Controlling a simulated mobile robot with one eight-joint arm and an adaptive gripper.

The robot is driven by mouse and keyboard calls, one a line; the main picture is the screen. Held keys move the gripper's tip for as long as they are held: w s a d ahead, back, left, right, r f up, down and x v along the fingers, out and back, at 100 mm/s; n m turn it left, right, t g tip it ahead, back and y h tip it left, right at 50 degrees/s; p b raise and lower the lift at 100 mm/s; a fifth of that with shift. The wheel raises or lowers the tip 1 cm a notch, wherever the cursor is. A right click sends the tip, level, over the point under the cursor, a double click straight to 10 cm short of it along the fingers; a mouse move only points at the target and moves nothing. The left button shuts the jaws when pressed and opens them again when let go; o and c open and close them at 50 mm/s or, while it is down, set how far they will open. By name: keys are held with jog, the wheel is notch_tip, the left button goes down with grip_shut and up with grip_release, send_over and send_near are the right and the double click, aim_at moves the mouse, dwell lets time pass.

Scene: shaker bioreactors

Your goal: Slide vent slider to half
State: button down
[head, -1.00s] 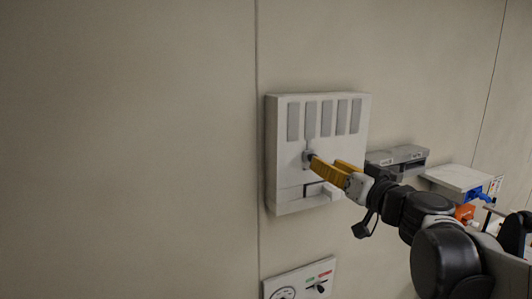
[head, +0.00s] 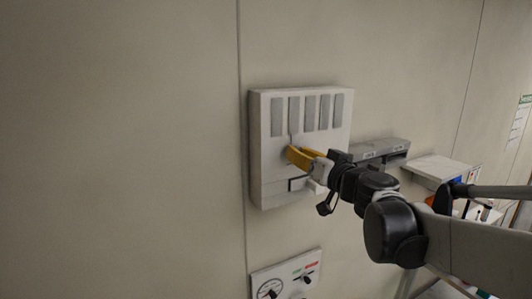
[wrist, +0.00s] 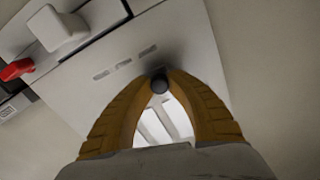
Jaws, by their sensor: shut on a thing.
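The vent panel (head: 262,150) is a pale box on the wall with several grey vertical louvre strips across its top. The vent slider is a small dark round knob (wrist: 160,85), seen in the wrist view between my fingertips. In the head view my fingers hide it. My gripper (head: 290,153) has yellow fingers and is shut on this knob, just below the strips. In the wrist view the gripper (wrist: 159,79) shows its fingertips touching the knob from both sides. Small grey marks (wrist: 125,64) lie on the panel face beside it.
A white block handle (head: 317,187) sticks out at the panel's lower right. A gauge panel (head: 286,275) is below. A grey wall unit (head: 380,150) and a white shelf box (head: 435,168) are to the right. The wall left of the panel is bare.

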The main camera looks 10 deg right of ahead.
jog(key=d, duration=0.2)
jog(key=w+d+b, duration=0.1)
jog(key=shift+w+d, duration=0.1)
jog(key=shift+d, duration=0.25)
jog(key=c, duration=1.3)
grip_release()
jog(key=shift+o, duration=0.2)
jog(key=shift+d, duration=0.1)
jog(key=v, duration=1.2)
